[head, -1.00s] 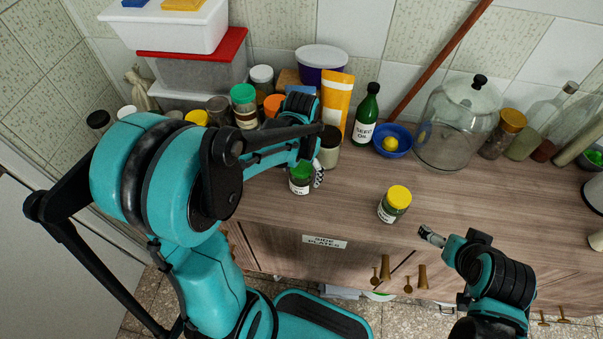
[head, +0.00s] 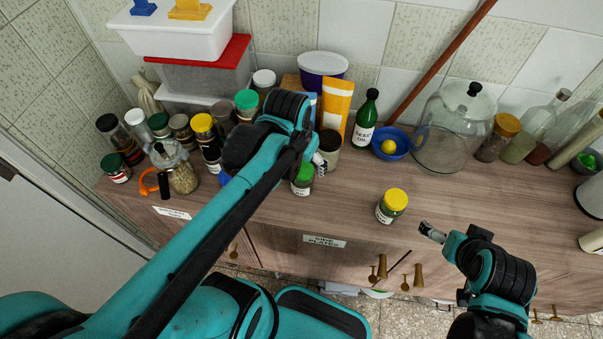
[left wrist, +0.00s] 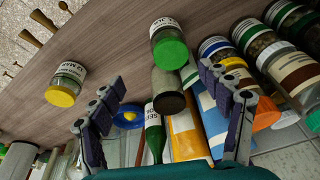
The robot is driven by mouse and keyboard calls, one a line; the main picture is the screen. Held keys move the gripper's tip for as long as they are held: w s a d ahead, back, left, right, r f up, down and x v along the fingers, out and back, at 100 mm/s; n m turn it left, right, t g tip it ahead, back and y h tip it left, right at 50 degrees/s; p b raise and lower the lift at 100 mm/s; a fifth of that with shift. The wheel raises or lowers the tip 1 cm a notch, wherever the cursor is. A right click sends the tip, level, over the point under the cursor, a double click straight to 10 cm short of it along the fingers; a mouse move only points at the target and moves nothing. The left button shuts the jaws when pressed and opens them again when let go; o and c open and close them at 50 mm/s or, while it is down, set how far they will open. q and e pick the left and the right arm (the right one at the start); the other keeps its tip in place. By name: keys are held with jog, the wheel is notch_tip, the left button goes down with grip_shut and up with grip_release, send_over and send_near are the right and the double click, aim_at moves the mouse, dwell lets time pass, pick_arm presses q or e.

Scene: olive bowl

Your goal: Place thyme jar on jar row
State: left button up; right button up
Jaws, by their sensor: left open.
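A small jar with a green lid (head: 303,178) stands on the counter just below my left gripper (head: 318,163). In the left wrist view this green-lidded jar (left wrist: 169,46) lies ahead, between the open, empty fingers of the left gripper (left wrist: 168,112). A yellow-lidded jar (head: 391,206) stands alone to the right; it also shows in the left wrist view (left wrist: 67,82). I cannot read which label says thyme. Several jars, including a yellow-capped one (head: 205,135), stand in a row at the back left, partly hidden by my arm.
A dark-lidded jar (head: 328,148), an orange carton (head: 337,106) and a green bottle (head: 367,120) stand close behind the green-lidded jar. A blue bowl (head: 390,143) and glass cloche (head: 450,130) are further right. Counter around the yellow-lidded jar is clear.

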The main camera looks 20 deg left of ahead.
pick_arm(q)
jog(key=s+t, duration=0.1)
jog(key=s+d+t, duration=0.1)
jog(key=s, duration=0.1)
jog(key=s+t, duration=0.1)
jog(key=t, duration=0.1)
jog(key=shift+s+d+r+n, duration=0.2)
jog(key=shift+d+n, duration=0.2)
